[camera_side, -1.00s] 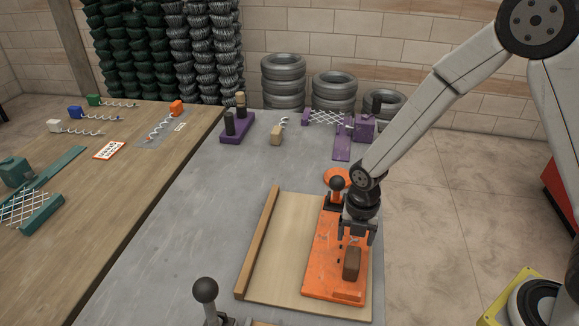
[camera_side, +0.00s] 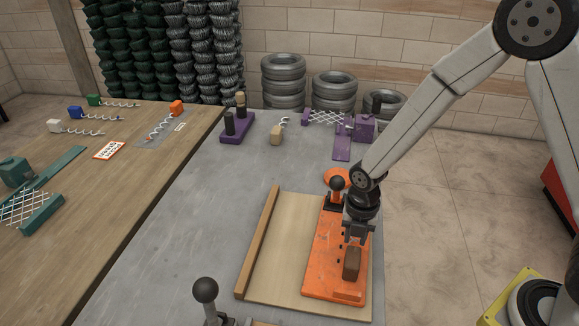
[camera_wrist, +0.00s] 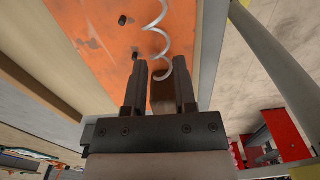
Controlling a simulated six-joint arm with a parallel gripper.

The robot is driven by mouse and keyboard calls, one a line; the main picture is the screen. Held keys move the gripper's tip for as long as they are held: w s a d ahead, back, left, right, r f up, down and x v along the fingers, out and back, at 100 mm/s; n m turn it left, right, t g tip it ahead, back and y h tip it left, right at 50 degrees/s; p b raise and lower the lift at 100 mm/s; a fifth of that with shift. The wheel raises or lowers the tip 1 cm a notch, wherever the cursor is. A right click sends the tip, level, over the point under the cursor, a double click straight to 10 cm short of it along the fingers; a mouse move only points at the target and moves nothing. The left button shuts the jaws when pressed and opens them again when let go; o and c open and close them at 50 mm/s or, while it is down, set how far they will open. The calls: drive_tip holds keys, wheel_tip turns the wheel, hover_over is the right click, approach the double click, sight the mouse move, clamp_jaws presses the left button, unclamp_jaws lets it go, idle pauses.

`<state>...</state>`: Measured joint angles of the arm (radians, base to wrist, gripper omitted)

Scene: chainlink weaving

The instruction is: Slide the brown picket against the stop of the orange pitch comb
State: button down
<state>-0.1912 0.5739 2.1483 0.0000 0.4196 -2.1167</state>
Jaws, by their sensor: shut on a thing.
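The brown picket (camera_side: 352,264) is a small block standing over the near right part of the orange pitch comb (camera_side: 322,272). My gripper (camera_side: 356,239) points down at its upper end, and its jaws are shut on it. In the wrist view the picket (camera_wrist: 163,96) shows between the two dark fingers (camera_wrist: 160,84). A pale wire coil (camera_wrist: 157,38) runs from the picket over the orange plate (camera_wrist: 105,35). Small dark pegs (camera_wrist: 122,20) stick up from the plate. A raised orange strip (camera_side: 348,297) lies at the comb's near end, apart from the picket.
The comb lies on a light wooden board (camera_side: 275,265) with a brown rail (camera_side: 257,243) at its left. A black-knobbed clamp (camera_side: 337,187) stands at the comb's far end. Another black knob (camera_side: 206,291) rises in front.

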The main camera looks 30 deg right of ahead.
drive_tip(key=shift+s+a, duration=0.95)
drive_tip(key=shift+a, duration=0.15)
idle(0.7)
idle(0.5)
drive_tip(key=shift+c, duration=1.7)
unclamp_jaws()
drive_tip(key=shift+r, duration=0.1)
drive_tip(key=shift+r, duration=3.8)
drive_tip(key=shift+d, duration=0.15)
